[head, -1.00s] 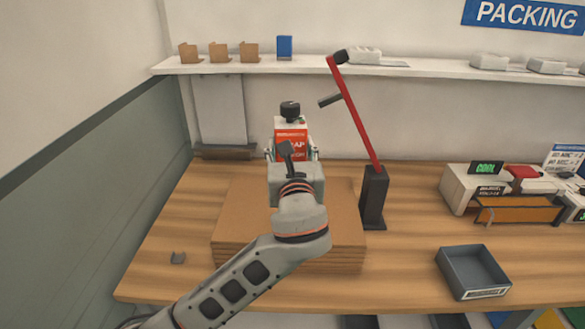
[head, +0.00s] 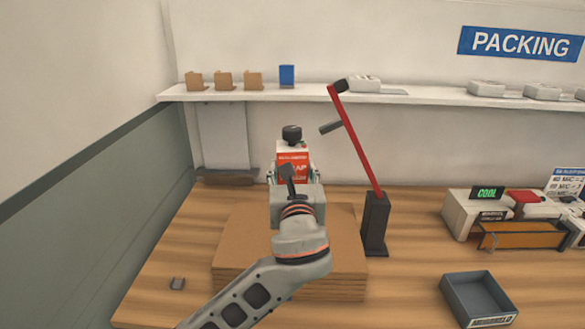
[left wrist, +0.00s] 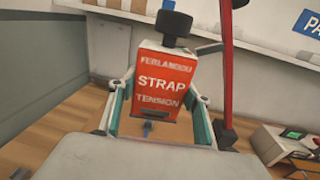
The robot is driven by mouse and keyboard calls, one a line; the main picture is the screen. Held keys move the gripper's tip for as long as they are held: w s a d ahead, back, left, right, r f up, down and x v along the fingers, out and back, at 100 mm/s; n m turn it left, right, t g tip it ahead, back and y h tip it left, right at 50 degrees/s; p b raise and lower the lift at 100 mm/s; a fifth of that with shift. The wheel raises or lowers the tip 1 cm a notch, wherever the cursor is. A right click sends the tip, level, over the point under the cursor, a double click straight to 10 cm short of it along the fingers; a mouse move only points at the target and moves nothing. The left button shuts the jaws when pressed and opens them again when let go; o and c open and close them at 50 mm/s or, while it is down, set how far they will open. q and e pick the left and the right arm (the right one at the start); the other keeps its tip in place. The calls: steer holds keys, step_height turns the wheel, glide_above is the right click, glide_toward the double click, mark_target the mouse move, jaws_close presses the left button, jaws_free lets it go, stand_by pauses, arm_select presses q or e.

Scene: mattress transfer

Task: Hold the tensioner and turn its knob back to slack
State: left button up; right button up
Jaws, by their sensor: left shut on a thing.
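The strap tensioner (head: 292,158) is a box with a red front face, white at the top, and a black knob (head: 291,133) on top. It stands upright above the cardboard stack. In the left wrist view the tensioner (left wrist: 166,85) reads "STRAP TENSION", and its knob (left wrist: 173,23) is uncovered. My left gripper (head: 292,174) is shut on the tensioner, one finger on each side of the box, below the knob. Its palm hides the tensioner's lower part in the head view. My right gripper is not in view.
A red lever on a dark post (head: 375,225) stands close to the right. A cardboard stack (head: 345,250) lies below. A grey tray (head: 478,298) and a printer-like machine (head: 465,210) are further right. A shelf (head: 430,97) runs behind. The bench's left side is mostly clear.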

arm_select(q)
steer(key=shift+f, duration=0.4)
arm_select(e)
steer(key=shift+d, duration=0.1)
arm_select(q)
steer(key=shift+f+b, duration=0.4)
steer(key=shift+f, duration=0.35)
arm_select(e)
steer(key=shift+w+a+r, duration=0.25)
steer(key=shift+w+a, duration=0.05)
arm_select(q)
steer(key=shift+f+b, duration=0.5)
steer(key=shift+f, duration=0.9)
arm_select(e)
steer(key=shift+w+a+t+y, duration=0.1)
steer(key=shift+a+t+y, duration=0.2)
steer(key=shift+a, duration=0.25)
arm_select(q)
steer(key=shift+f+b, duration=0.45)
steer(key=shift+f, duration=0.95)
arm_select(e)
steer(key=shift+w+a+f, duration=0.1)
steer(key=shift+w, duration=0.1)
arm_select(q)
steer(key=shift+f+b, duration=1)
steer(key=shift+f, duration=1.75)
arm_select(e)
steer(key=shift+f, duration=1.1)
